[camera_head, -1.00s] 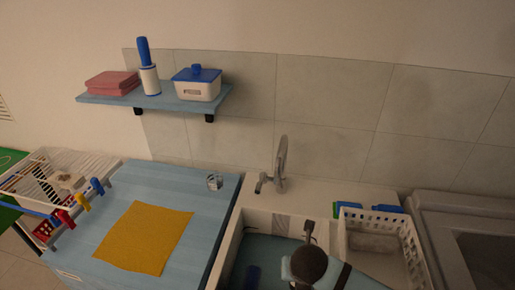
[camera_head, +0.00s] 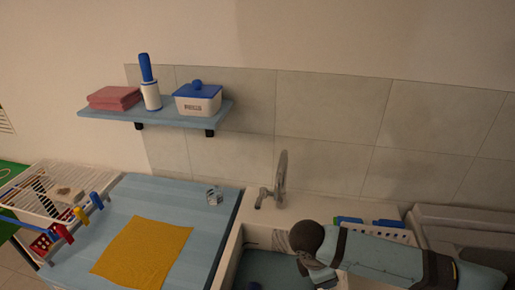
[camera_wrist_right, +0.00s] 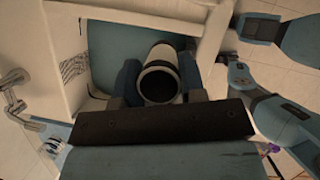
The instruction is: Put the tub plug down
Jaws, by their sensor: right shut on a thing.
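In the right wrist view, my right gripper (camera_wrist_right: 159,72) is shut on the tub plug (camera_wrist_right: 158,84), a round piece with a dark end and a white rim. One blue finger is on each side of it. It is held over the sink basin (camera_wrist_right: 108,45), whose blue-grey floor shows behind it; the gap to the floor is hard to judge. In the head view my right arm covers much of the sink (camera_head: 232,245), and the held plug cannot be made out.
A faucet (camera_head: 281,180) stands behind the sink. A white basket (camera_head: 385,231) is at its right, partly behind my arm. The blue counter (camera_head: 215,225) at left holds a yellow cloth (camera_head: 142,252) and a small glass (camera_head: 214,197). A dish rack (camera_head: 60,190) stands farther left.

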